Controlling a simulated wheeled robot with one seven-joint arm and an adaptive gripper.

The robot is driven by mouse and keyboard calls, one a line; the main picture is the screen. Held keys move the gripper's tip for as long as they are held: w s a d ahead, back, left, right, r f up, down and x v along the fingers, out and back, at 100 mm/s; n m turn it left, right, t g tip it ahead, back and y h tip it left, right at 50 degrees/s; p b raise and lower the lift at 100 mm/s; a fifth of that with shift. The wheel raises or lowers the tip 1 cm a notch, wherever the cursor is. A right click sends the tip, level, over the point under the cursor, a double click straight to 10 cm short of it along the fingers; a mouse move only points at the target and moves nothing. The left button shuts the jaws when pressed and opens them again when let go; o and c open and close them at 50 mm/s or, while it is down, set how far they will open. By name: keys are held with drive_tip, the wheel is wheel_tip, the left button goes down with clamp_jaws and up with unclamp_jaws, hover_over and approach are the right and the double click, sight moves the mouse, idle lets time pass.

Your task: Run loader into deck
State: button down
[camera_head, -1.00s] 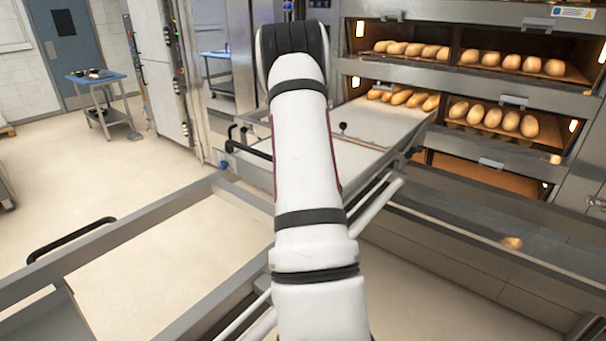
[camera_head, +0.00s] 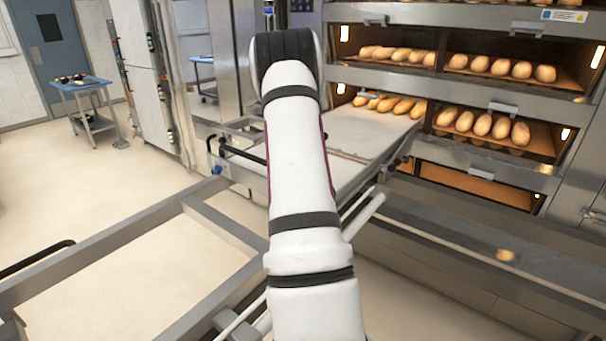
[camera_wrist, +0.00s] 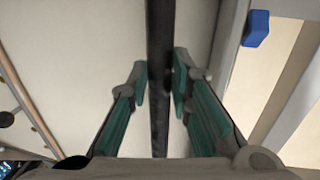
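The loader (camera_head: 362,133) is a pale flat bed on a metal frame, standing in front of the left part of the deck oven (camera_head: 455,93). Its far edge is level with the left middle deck, where several loaves (camera_head: 388,104) show just beyond it. I cannot tell whether the edge is inside the opening. In the wrist view, the green-padded fingers of my gripper (camera_wrist: 160,82) are closed on both sides of a black bar (camera_wrist: 159,40), which appears to be the loader's handle. In the head view, my arm hides the gripper and part of the loader.
A grey metal frame (camera_head: 130,226) spans the left foreground. A dark ledge (camera_head: 470,240) runs below the oven at right. More loaves (camera_head: 484,123) lie in the other decks. A blue cart (camera_head: 80,84) stands far left, with open floor (camera_head: 60,185) before it.

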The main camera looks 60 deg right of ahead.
drive_tip(key=c, duration=1.5)
unclamp_jaws()
drive_tip(key=shift+d+r, duration=0.2)
drive_tip(key=shift+d, duration=0.3)
drive_tip(key=shift+o, duration=0.2)
drive_tip(key=shift+a, duration=0.1)
drive_tip(key=shift+a, duration=0.1)
wheel_tip(320, 180, up, 12)
drive_tip(key=a, duration=0.2)
drive_tip(key=shift+w+f, duration=0.15)
drive_tip(key=shift+w, duration=0.05)
drive_tip(key=shift+a, duration=0.1)
